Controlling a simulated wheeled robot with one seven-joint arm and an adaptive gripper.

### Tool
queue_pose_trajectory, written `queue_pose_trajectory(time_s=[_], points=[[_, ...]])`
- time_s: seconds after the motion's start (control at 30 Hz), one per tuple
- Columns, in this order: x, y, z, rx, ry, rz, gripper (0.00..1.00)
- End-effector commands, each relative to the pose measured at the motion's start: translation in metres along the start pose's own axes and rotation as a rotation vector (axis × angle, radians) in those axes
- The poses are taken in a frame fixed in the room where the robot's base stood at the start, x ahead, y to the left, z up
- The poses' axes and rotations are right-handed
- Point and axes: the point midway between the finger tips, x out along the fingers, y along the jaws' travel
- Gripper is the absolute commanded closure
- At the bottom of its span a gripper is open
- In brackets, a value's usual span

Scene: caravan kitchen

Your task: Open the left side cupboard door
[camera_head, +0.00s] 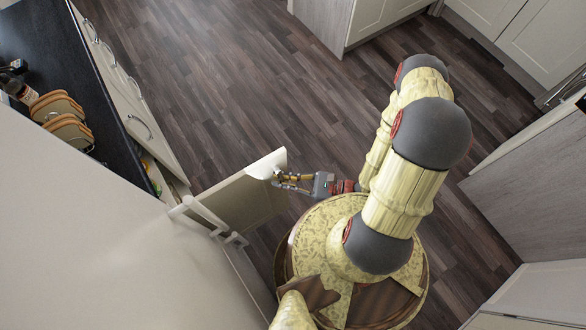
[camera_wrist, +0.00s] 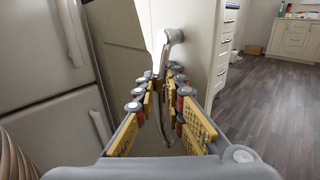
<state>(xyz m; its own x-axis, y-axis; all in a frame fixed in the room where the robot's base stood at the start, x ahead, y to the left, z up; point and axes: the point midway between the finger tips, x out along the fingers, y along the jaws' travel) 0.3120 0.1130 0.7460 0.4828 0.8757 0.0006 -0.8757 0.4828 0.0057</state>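The cupboard door (camera_head: 250,203) is a cream panel. It stands swung out from the tall pale cabinet at the left in the head view. In the wrist view the door (camera_wrist: 199,65) rises just beyond the fingers. Its curved metal handle (camera_wrist: 175,37) runs down between the finger pads, and its lower part is partly hidden by them. My gripper (camera_head: 277,178) is at the door's outer edge in the head view. In the wrist view, the yellow-padded fingers of my gripper (camera_wrist: 163,76) converge around the handle and appear closed on it.
A dark worktop (camera_head: 60,62) with rust-and-tan objects (camera_head: 62,118) runs along the left above drawer fronts. My base stands close to the door. The wooden floor (camera_head: 230,75) is clear beyond. Pale cabinets (camera_head: 545,40) stand at the upper right.

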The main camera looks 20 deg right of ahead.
Motion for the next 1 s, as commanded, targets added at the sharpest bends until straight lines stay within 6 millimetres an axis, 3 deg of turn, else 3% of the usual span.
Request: queue_pose_trajectory(time_s=[0.37,1.0], points=[[-0.019,-0.002,0.0,0.001,0.0,-0.006,0.89],[-0.093,-0.001,0.0,-0.001,0.0,-0.005,0.89]])
